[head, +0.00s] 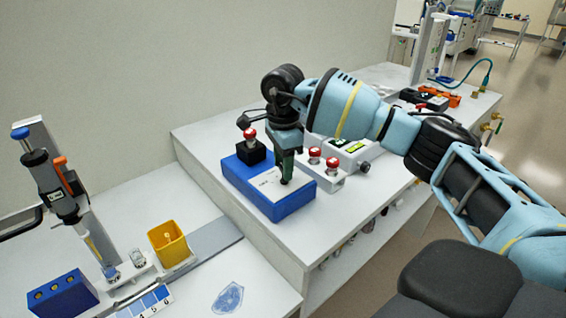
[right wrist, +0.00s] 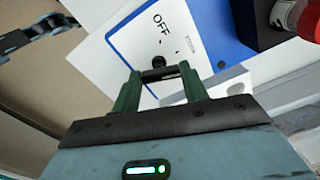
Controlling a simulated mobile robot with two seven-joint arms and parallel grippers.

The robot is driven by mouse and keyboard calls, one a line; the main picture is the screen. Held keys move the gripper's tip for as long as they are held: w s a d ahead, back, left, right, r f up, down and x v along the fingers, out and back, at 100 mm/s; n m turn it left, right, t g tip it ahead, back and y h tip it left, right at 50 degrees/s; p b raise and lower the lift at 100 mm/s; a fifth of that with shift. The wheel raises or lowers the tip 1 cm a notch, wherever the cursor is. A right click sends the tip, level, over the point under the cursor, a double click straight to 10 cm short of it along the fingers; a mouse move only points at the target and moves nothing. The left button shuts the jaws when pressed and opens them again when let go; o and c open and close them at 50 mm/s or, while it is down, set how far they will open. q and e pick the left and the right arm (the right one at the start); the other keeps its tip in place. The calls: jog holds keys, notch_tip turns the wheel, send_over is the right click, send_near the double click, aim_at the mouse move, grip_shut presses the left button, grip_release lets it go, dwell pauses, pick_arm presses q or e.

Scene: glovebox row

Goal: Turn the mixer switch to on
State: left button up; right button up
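The mixer switch appears to be on a blue box with a white top plate (head: 253,173), which stands on the raised bench. In the right wrist view the plate (right wrist: 128,36) reads OFF, and a small dark knob (right wrist: 158,62) shows between my fingertips. My right gripper (head: 286,178) points down at the plate. Its green fingers (right wrist: 160,74) are apart, with a dark bar spanning the gap. I cannot tell whether they press on it. My left gripper is not in view.
A red-topped black button (head: 250,147) stands behind the box. Two red buttons (head: 323,160) on a light block stand to its right. A lower bench at left holds a pipette stand (head: 65,190), a yellow cup (head: 169,243) and a blue rack (head: 61,296).

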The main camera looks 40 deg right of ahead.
jog(key=shift+c, duration=1.4)
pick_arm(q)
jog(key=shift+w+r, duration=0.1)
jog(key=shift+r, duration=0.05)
pick_arm(e)
jog(key=shift+r, duration=0.1)
